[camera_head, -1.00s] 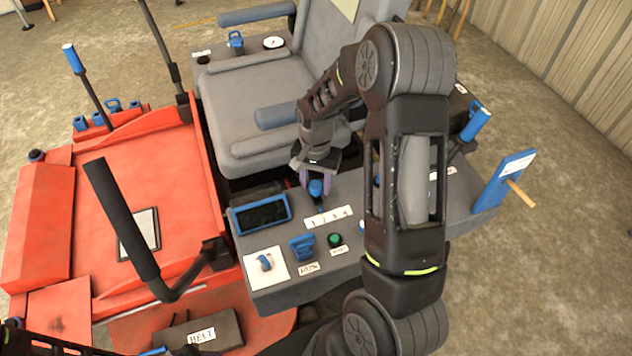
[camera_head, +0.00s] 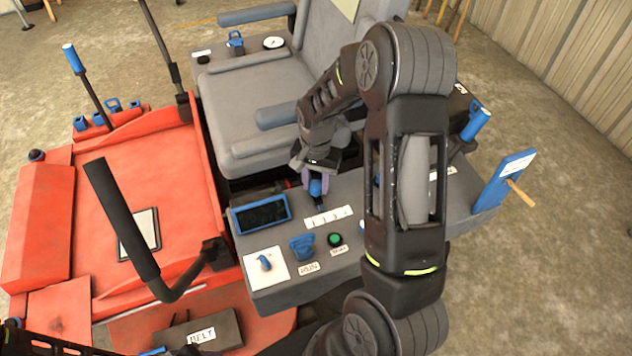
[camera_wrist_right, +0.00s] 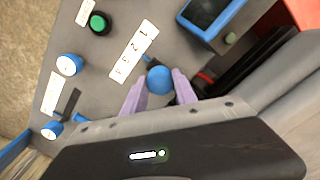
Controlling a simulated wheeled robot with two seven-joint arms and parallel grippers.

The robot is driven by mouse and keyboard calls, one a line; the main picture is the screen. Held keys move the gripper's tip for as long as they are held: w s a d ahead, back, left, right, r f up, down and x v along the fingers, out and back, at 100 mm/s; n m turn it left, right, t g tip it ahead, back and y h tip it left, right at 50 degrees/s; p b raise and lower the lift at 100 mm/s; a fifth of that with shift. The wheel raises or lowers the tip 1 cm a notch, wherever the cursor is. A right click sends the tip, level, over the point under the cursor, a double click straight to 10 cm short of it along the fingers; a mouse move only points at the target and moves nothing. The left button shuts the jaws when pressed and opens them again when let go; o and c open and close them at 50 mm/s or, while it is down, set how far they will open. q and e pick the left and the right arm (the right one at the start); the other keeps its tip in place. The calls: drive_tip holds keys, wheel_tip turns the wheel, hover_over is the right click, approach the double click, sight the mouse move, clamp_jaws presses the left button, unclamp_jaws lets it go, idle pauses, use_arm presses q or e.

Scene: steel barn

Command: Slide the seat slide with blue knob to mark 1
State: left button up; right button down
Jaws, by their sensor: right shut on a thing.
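The blue knob (camera_head: 316,187) of the seat slide stands on the grey side console, just behind the white strip marked 1 to 4 (camera_head: 329,216). My right gripper (camera_head: 316,180) reaches down from above and is shut on the knob. In the right wrist view, the round blue knob (camera_wrist_right: 159,80) sits between the two pale purple fingers, beside the number strip (camera_wrist_right: 133,52). I cannot tell exactly which number it lines up with. The slot under the knob is mostly hidden by the gripper. My left gripper is not in view.
On the console (camera_head: 385,255) are a blue-framed screen (camera_head: 261,214), a blue switch (camera_head: 302,247) and a green button (camera_head: 335,240). The grey seat (camera_head: 245,105) and its armrest stand close behind my gripper. A black lever (camera_head: 120,220) rises at the left.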

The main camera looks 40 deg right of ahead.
idle(0.4)
drive_tip(key=shift+w+a, duration=0.25)
drive_tip(key=shift+a, duration=0.6)
drive_tip(key=shift+w+a, duration=0.25)
drive_tip(key=shift+a, duration=0.6)
drive_tip(key=c, duration=1)
unclamp_jaws()
drive_tip(key=shift+a, duration=0.1)
drive_tip(key=shift+o, duration=0.2)
drive_tip(key=shift+r, duration=0.3)
wheel_tip(320, 180, up, 7)
